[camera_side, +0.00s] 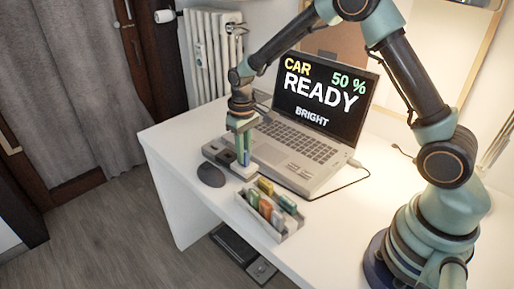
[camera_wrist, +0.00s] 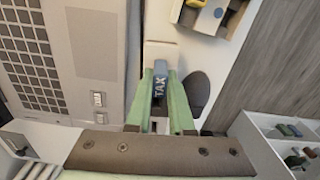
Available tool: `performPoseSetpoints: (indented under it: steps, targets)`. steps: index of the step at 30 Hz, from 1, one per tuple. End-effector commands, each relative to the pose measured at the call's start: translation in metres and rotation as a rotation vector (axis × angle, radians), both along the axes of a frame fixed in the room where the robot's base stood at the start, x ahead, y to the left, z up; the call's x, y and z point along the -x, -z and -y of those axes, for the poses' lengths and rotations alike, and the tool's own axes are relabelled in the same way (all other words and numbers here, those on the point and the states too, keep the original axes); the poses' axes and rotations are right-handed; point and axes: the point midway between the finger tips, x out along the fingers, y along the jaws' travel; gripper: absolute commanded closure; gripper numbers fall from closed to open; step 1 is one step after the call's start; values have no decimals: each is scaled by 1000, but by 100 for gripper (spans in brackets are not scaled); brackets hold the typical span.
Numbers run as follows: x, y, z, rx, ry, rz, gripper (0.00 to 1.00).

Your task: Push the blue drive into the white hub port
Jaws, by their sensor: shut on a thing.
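My gripper (camera_side: 243,159) is low over the desk beside the laptop and shut on the blue drive (camera_wrist: 160,86). In the wrist view the drive stands between my two green fingers (camera_wrist: 161,78), its face reading "TAX". In the side view the drive is a small blue strip between the fingers. The hub (camera_side: 216,147) lies along the laptop's left side, its white end (camera_side: 246,172) just below my fingertips. The white end also shows beyond the drive in the wrist view (camera_wrist: 160,53). My fingers hide the drive's lower end; I cannot tell whether it is in a port.
The open laptop (camera_side: 298,165) stands close on the right of my gripper. A dark oval mouse (camera_side: 211,175) lies at the left. A white tray (camera_side: 290,239) with several coloured drives sits in front, near the desk edge. A cable runs right of the laptop.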

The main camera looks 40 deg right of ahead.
Motion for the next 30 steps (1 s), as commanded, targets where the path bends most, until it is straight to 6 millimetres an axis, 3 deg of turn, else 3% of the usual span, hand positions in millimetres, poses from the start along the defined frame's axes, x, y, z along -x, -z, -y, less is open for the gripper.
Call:
performPoseSetpoints:
  steps: [1, 3, 13, 17, 30]
  targets:
    - [0, 1, 0, 0, 0, 0, 72]
    - [0, 0, 0, 0, 0, 0, 46]
    - [0, -1, 0, 0, 0, 0, 45]
    - [0, -10, 0, 0, 0, 1, 45]
    - [-1, -94, 0, 0, 0, 4, 45]
